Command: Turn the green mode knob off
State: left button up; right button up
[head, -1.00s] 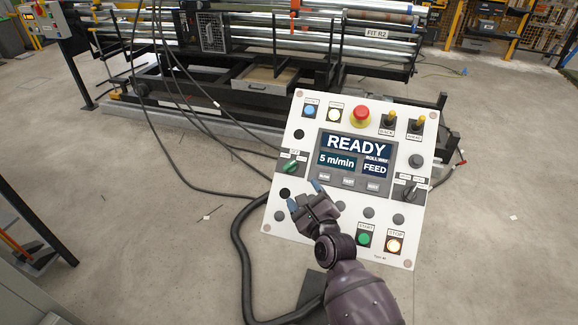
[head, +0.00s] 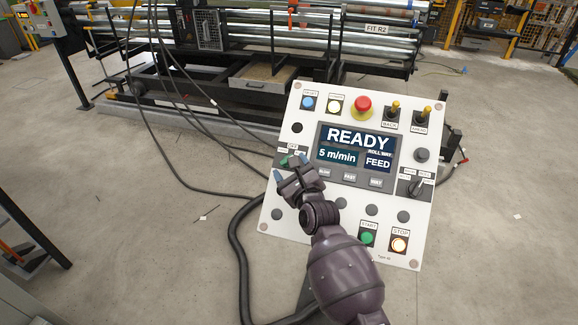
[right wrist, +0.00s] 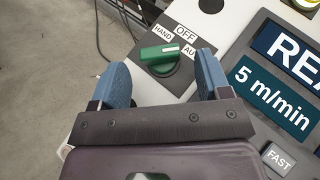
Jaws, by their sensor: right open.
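The green mode knob (right wrist: 160,53) sits on its dark plate at the left of the white control panel (head: 270,215). The plate reads HAND, OFF and a partly hidden AU label. The knob's white mark is at its right end, by the AU label. In the head view the knob (head: 286,161) shows partly beside my fingers. My right gripper (head: 292,167) is open, its blue fingers apart at the knob. In the right wrist view the fingers (right wrist: 162,65) stand to either side of the knob; contact cannot be told. My left gripper is not in view.
The panel screen (head: 357,140) reads READY, 5 m/min and FEED. A red mushroom button (head: 362,105), toggle switches (head: 394,110) and a second, black selector (head: 416,186) are on the panel. A black cable (head: 238,255) runs along the floor at left.

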jog(key=shift+w+a+f+b, duration=0.15)
jog(key=shift+w+a+b, duration=0.15)
jog(key=shift+w, duration=0.7)
jog(key=shift+r, duration=0.2)
jog(key=c, duration=0.9)
